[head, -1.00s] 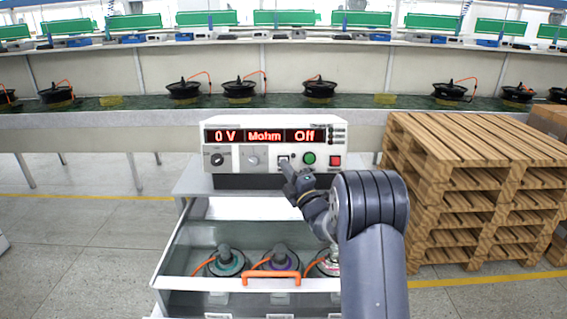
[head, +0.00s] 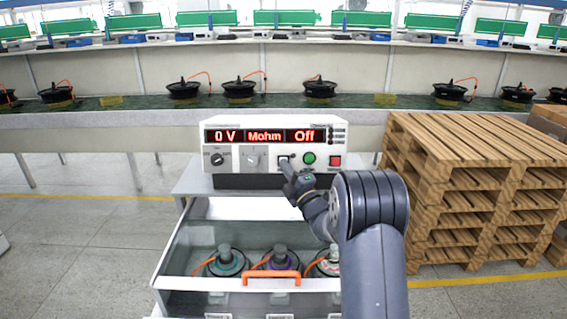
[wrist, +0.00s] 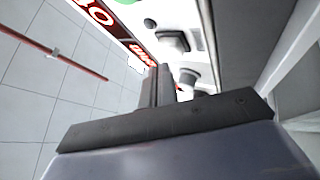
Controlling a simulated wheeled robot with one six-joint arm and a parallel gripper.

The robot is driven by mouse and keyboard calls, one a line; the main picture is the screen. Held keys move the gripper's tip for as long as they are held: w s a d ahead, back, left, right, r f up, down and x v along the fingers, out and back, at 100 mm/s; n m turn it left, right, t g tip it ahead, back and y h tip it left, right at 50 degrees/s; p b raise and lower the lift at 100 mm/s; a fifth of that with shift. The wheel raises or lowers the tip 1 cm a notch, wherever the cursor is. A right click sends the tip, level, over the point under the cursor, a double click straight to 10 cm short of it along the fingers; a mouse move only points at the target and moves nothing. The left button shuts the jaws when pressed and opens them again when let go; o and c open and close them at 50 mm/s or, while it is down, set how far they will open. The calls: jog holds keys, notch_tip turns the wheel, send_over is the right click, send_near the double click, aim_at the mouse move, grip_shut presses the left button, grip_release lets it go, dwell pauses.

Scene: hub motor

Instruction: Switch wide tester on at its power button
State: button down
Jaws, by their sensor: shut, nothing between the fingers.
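The wide tester (head: 222,134) is a white box with a red lit display reading "0 V", "Mohm" and "Off". Its front panel has two knobs, a square dark-framed switch (head: 282,159), a green round button (head: 309,158) and a red button (head: 335,160). I cannot read which control is marked as power. My gripper (head: 287,164) is shut and empty, with its tips at the square switch, partly covering it. I cannot tell whether they touch. In the wrist view the shut fingers (wrist: 160,88) point at the panel, near a knob (wrist: 172,42).
The tester stands on a grey cabinet whose open drawer (head: 200,240) holds several round motors with orange cables. Wooden pallets (head: 450,150) are stacked at the right. A conveyor with black hub motors (head: 320,90) runs behind.

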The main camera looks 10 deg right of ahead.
jog(key=shift+w+f+b, duration=0.2)
jog(key=shift+w+b, duration=0.05)
jog(key=shift+b, duration=0.45)
jog(key=shift+w+r, duration=0.1)
jog(key=shift+w, duration=0.05)
jog(key=shift+w+d+b, duration=0.15)
jog(key=shift+w+b, duration=0.25)
jog(key=shift+b, duration=0.3)
dwell(0.4)
jog(key=shift+s, duration=0.15)
jog(key=shift+s+r+b, duration=0.1)
jog(key=shift+s+b, duration=0.55)
jog(key=shift+b, duration=0.1)
jog(key=shift+s+a+r+b, duration=0.2)
jog(key=shift+s+b, duration=0.3)
jog(key=shift+s, duration=0.3)
jog(key=shift+s+a+r+b, duration=0.25)
jog(key=shift+s+b, duration=0.3)
jog(key=shift+s, duration=0.25)
jog(key=shift+s+a+r+b, duration=0.2)
jog(key=shift+s+b, duration=0.3)
jog(key=shift+s, duration=0.3)
jog(key=shift+s, duration=0.1)
